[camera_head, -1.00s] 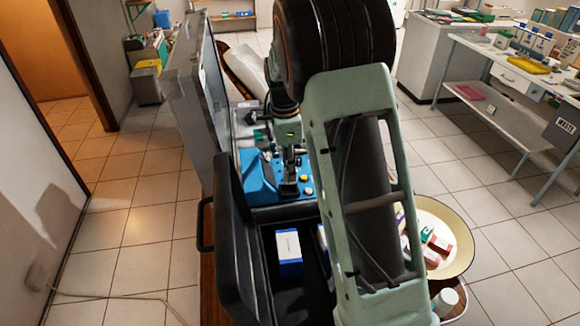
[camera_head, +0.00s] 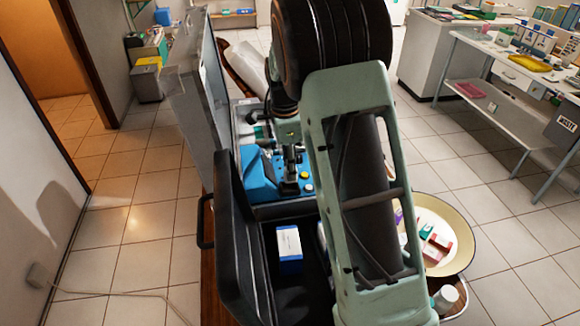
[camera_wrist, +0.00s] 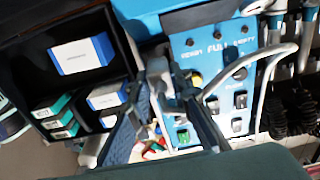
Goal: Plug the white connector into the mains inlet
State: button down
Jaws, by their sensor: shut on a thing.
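In the head view, my gripper (camera_head: 291,153) is small and dark above the blue unit (camera_head: 258,178), partly behind my arm. In the wrist view, the unit's blue panel (camera_wrist: 212,62) carries knobs, small dark fittings and white lettering. I cannot tell which fitting is the mains inlet. A white cable (camera_wrist: 262,60) loops across the panel. Whether the held thing touches the panel is unclear.
The open black case (camera_head: 232,235) holds a white-and-blue box (camera_head: 289,243) in front of the unit. Its lid stands up on the left. A cream bowl (camera_head: 458,228) with small packets and a white bottle (camera_head: 446,297) stand at right.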

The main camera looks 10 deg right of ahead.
jog(key=shift+f+b, duration=0.65)
jog(key=shift+f, duration=0.4)
jog(key=shift+f+b, duration=0.3)
jog(key=shift+f, duration=0.4)
dwell(0.8)
jog(key=c, duration=1.7)
grip_release()
jog(key=shift+r, duration=0.15)
jog(key=r, duration=1.1)
jog(key=shift+a+r, duration=0.35)
jog(key=shift+a, duration=0.05)
